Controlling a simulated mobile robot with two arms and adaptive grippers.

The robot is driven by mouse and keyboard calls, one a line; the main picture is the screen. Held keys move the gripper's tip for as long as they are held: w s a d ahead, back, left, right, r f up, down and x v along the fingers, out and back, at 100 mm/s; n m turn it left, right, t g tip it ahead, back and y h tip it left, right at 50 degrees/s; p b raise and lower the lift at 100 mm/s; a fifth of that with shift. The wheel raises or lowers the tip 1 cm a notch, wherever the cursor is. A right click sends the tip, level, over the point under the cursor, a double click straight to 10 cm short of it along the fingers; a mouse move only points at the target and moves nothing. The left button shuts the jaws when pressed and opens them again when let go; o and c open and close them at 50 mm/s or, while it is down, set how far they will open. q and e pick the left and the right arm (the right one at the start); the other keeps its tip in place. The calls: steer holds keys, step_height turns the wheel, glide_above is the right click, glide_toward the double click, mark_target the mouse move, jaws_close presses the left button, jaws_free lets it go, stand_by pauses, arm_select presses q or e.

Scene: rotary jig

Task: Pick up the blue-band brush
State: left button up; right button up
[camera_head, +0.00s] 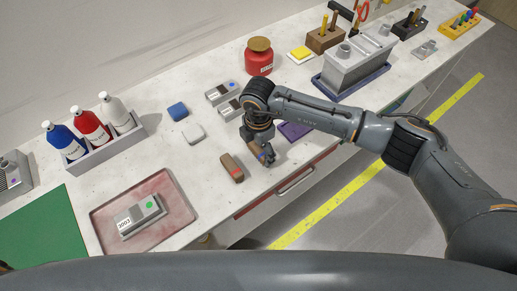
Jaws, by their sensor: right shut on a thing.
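My right gripper (268,158) reaches in from the right, over the front part of the bench, and points down. It is shut on the blue-band brush (253,147), a brown block partly hidden by the gripper, with a bit of blue showing near the fingers. I cannot tell whether the brush touches the bench. A similar brown brush with a red band (231,168) lies just left of the gripper, apart from it. My left gripper is not in view.
A reddish tray (102,228) with a grey device (141,216) lies at front left. Bottles stand in a grey rack (112,144). Blue and white blocks, grey devices and a red jar (259,62) lie behind. A purple mat (296,131) lies under my arm.

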steer(key=shift+r, duration=0.1)
steer(key=shift+r+b, duration=0.55)
steer(key=s+a+r+b, duration=0.2)
steer(key=s+r, duration=0.4)
steer(key=s+a+r+b, duration=0.3)
steer(key=s+r, duration=0.2)
steer(key=s, duration=0.2)
steer(key=shift+a+r, duration=0.3)
steer(key=shift+r, duration=0.1)
steer(key=o, duration=0.5)
steer(key=shift+w, duration=0.1)
steer(key=c, duration=0.3)
steer(key=shift+w, duration=0.1)
steer(key=shift+c, duration=0.2)
